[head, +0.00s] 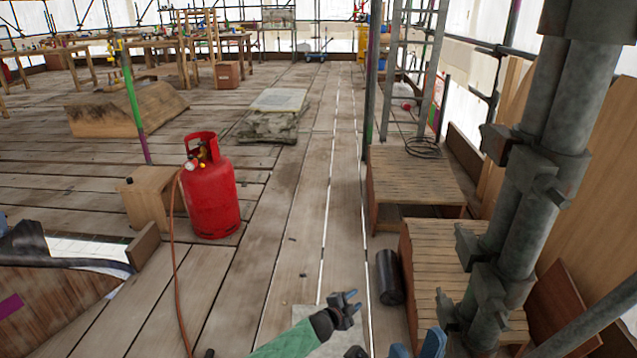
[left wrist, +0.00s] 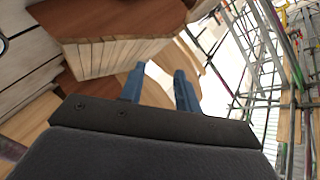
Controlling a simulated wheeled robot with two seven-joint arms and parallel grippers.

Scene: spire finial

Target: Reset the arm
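Thick scaffold tubes (head: 530,150) rise at the right. A red gas bottle (head: 210,190) with a hose stands at left. The plank floor ahead (head: 300,190) is clear.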

